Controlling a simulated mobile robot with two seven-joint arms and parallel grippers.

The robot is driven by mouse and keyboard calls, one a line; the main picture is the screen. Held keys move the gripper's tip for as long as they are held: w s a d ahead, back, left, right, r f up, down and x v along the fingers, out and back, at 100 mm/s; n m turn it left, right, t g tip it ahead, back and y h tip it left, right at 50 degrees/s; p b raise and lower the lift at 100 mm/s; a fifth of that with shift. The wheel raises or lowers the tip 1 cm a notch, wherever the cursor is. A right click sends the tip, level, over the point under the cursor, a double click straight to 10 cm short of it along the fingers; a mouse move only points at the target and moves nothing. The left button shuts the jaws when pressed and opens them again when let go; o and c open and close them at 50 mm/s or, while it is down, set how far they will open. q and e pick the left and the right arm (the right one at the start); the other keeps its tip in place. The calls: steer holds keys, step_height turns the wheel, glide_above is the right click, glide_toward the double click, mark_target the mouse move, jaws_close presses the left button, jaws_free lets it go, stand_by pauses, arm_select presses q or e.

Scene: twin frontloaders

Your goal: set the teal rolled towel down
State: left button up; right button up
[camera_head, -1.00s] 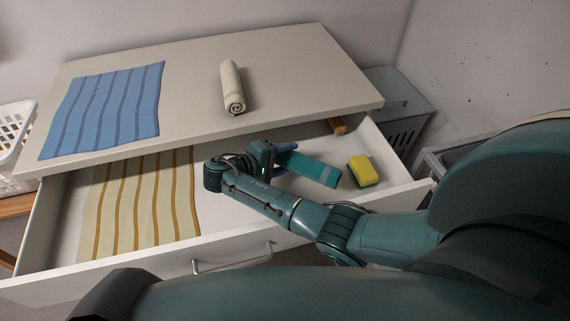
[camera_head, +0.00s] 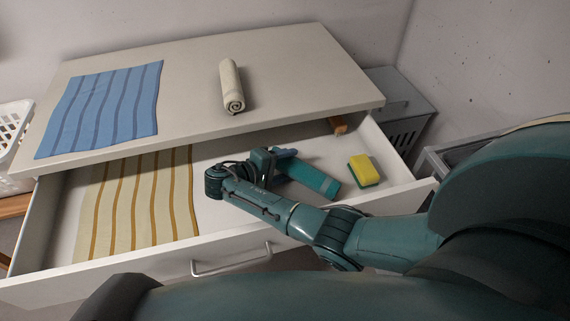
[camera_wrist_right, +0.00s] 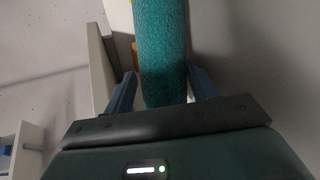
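The teal rolled towel (camera_head: 314,180) is inside the open drawer, right of its middle, in the head view. It also fills the upper middle of the right wrist view (camera_wrist_right: 163,50). My right gripper (camera_head: 284,155) reaches down into the drawer at the towel's left end. In the right wrist view its two blue fingertips (camera_wrist_right: 161,75) lie close against both sides of the towel, shut on it. The towel lies low, at or just above the drawer floor; contact underneath is hidden. My left gripper is out of view.
The open drawer (camera_head: 140,271) also holds a striped cream cloth (camera_head: 137,205) at left, a yellow-green sponge (camera_head: 364,170) at right and a brown wooden item (camera_head: 338,125) at the back. A blue striped cloth (camera_head: 105,108) and a cream rolled towel (camera_head: 231,86) lie on the top above.

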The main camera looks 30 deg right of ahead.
steer(key=o, duration=0.3)
steer(key=shift+s, duration=0.1)
steer(key=shift+r+p, duration=0.2)
steer(key=shift+p, duration=0.1)
steer(key=shift+r+p, duration=0.4)
steer(key=shift+r, duration=0.15)
steer(key=b+v, duration=0.1)
steer(key=v, duration=1.1)
steer(key=shift+f, duration=0.15)
